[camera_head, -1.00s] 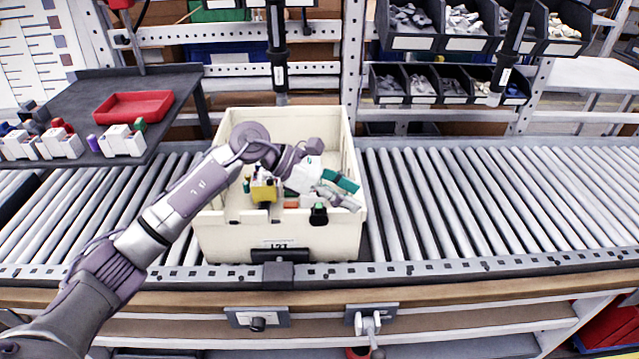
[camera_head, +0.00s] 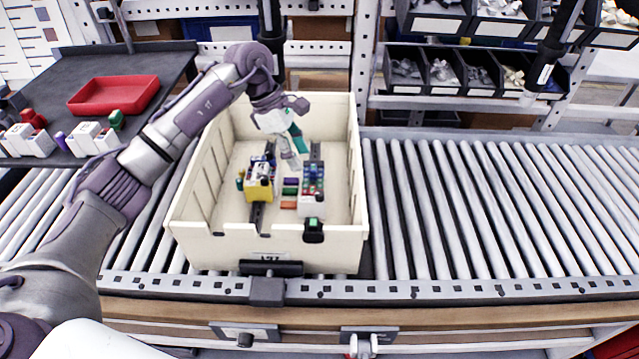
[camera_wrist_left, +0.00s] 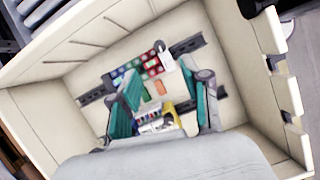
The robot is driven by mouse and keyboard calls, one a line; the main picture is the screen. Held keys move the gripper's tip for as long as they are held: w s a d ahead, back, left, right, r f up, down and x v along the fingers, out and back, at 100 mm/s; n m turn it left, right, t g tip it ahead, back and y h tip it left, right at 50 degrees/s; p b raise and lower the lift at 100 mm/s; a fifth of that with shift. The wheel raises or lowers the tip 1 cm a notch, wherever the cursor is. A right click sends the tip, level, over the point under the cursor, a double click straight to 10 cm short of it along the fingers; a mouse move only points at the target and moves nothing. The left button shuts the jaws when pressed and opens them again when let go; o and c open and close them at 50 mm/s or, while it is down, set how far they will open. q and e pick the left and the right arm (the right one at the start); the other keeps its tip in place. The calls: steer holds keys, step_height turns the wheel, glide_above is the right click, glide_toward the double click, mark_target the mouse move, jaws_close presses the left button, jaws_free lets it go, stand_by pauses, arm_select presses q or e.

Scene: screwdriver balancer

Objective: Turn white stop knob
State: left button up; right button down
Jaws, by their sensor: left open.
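My left gripper (camera_head: 292,142) is open inside the cream bin (camera_head: 205,245), behind and above the parts there; its teal fingers (camera_wrist_left: 166,88) show spread and empty in the left wrist view. In the bin, dark rails carry a yellow block (camera_head: 258,190) and a block of coloured pieces (camera_head: 312,185). A black part with a green top (camera_head: 313,230) sits at the bin's front wall. A small white part (camera_wrist_left: 166,61) shows at the end of the coloured row in the wrist view. I cannot tell whether it is the stop knob. My right gripper is not in view.
The bin stands on a roller conveyor (camera_head: 480,220), with clear rollers to its right. At left, a dark shelf (camera_head: 45,88) holds a red tray (camera_head: 115,95) and white parts. Black part bins (camera_head: 440,75) hang behind. Panels with knobs sit on the front beam.

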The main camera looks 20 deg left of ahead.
arm_select(q)
steer(key=p, duration=0.1)
glide_above(320, 193)
steer(key=a, duration=0.3)
steer(key=f, duration=0.5)
steer(key=shift+s+d+f, duration=0.2)
steer(key=shift+s+d, duration=0.05)
steer(key=p+x, duration=0.1)
steer(key=x, duration=0.3)
steer(key=shift+w, duration=0.1)
steer(key=shift+d+f, duration=0.25)
steer(key=shift+f, duration=0.55)
steer(key=shift+c, duration=0.3)
jaws_close()
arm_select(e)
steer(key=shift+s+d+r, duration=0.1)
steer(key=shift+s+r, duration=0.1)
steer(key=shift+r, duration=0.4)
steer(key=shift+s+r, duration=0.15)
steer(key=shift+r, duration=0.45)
